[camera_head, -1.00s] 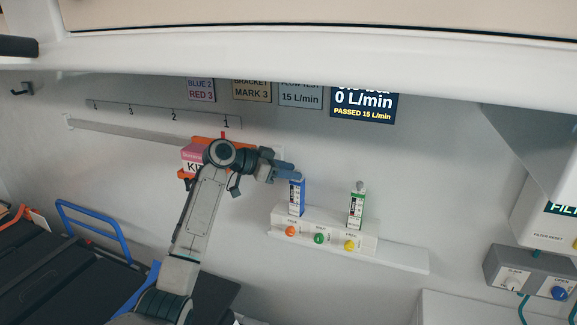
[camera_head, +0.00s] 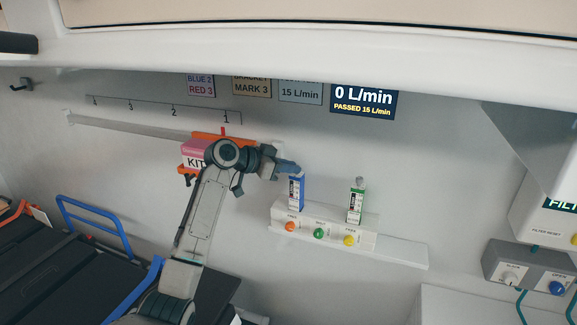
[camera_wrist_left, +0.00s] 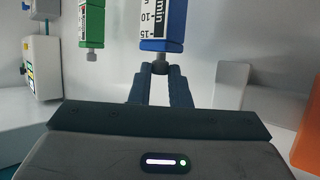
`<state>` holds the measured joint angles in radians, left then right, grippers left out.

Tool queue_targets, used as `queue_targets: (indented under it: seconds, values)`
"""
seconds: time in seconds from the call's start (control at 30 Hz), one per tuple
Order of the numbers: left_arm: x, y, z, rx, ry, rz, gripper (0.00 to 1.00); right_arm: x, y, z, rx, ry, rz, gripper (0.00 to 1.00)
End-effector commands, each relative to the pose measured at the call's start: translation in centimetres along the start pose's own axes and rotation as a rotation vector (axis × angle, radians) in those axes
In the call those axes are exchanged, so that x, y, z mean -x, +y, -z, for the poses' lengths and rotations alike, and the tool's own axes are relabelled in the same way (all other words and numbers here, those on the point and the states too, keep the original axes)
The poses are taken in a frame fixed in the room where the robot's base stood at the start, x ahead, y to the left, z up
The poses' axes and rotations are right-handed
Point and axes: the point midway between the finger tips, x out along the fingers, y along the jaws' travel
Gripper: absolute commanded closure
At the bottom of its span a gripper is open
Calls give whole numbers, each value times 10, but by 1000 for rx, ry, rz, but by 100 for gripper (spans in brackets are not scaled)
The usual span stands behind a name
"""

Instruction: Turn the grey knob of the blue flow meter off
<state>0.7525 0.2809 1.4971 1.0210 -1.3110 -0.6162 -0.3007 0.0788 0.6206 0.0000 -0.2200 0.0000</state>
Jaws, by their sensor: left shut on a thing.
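The blue flow meter (camera_head: 296,193) stands upright on the white wall block, left of the green flow meter (camera_head: 356,204). Its body also shows in the left wrist view (camera_wrist_left: 162,22), where the picture is upside down. My left gripper (camera_head: 296,171) reaches in from the left to the top of the blue meter. In the left wrist view its fingers (camera_wrist_left: 160,72) are closed around the small grey knob (camera_wrist_left: 160,67) at the end of the blue meter. The fingers mostly hide the knob. My right gripper is not in view.
The display (camera_head: 363,98) reads 0 L/min and PASSED 15 L/min. Orange, green and yellow buttons sit on the white block (camera_head: 374,241). A red and white kit box (camera_head: 195,155) in an orange bracket is behind my left arm. A grey socket box (camera_head: 530,268) is at right.

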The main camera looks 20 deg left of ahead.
Motion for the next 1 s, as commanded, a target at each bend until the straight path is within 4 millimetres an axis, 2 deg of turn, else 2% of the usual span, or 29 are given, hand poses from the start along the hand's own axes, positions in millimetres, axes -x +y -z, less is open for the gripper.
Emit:
queue_targets:
  seconds: [0.27, 0.7, 1.0]
  values:
    - [0, 9, 4, 87, 4, 208, 100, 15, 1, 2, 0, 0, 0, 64]
    - [-5, 19, 8, 251, 5, 593, 100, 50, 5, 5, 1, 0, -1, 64]
    - [-11, 24, 7, 361, 5, 855, 100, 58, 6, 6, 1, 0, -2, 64]
